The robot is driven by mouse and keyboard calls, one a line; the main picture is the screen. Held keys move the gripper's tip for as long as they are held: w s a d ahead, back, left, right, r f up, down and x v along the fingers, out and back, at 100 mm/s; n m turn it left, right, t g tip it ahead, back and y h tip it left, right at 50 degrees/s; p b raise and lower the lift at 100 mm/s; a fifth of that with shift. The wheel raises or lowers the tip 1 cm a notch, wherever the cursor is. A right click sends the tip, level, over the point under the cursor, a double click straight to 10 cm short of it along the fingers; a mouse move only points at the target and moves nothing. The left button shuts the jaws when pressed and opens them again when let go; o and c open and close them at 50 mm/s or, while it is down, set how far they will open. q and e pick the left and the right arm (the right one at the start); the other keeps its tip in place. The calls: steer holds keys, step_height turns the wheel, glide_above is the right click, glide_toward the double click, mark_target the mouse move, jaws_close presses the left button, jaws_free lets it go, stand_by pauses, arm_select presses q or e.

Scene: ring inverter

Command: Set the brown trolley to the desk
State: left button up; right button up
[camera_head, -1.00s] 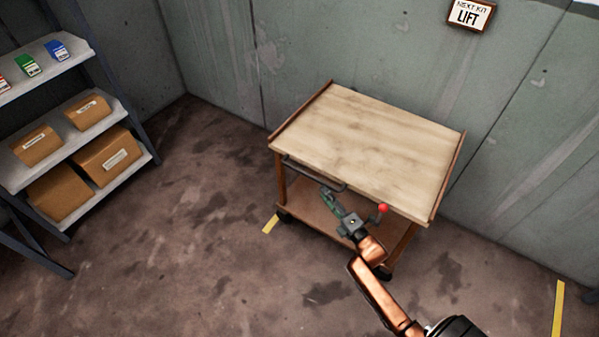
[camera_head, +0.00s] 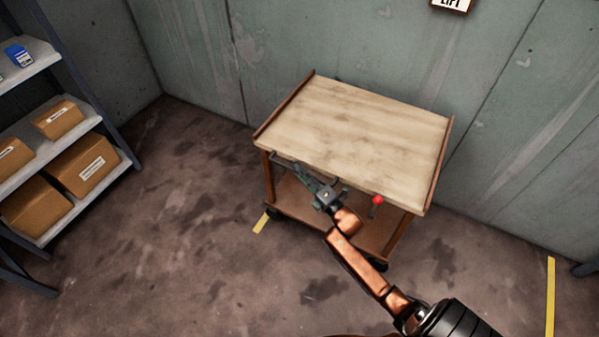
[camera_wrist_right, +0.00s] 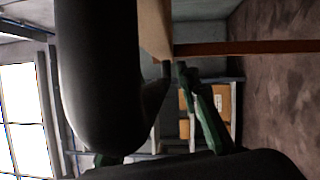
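The brown trolley (camera_head: 350,130) stands near the back wall, with a pale wooden top, brown side rails and a lower shelf (camera_head: 350,225). A dark bar handle (camera_head: 284,159) runs along its front left edge. A lever with a red knob (camera_head: 377,200) sits at its front. My right gripper (camera_head: 303,174) is at the handle, in front of the top's near edge. In the right wrist view its green fingertips (camera_wrist_right: 174,72) are close together, and a large dark rounded shape partly covers them. Whether they grip the handle is unclear. My left gripper and any desk are out of view.
A shelf rack (camera_head: 88,118) with cardboard boxes (camera_head: 85,165) stands at the left. Yellow floor tape shows by the trolley's front left (camera_head: 261,223) and at the right (camera_head: 550,300). A wall sign (camera_head: 452,4) is at the top. The floor between rack and trolley is clear.

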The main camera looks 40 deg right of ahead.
steer(key=shift+c, duration=0.5)
jaws_close()
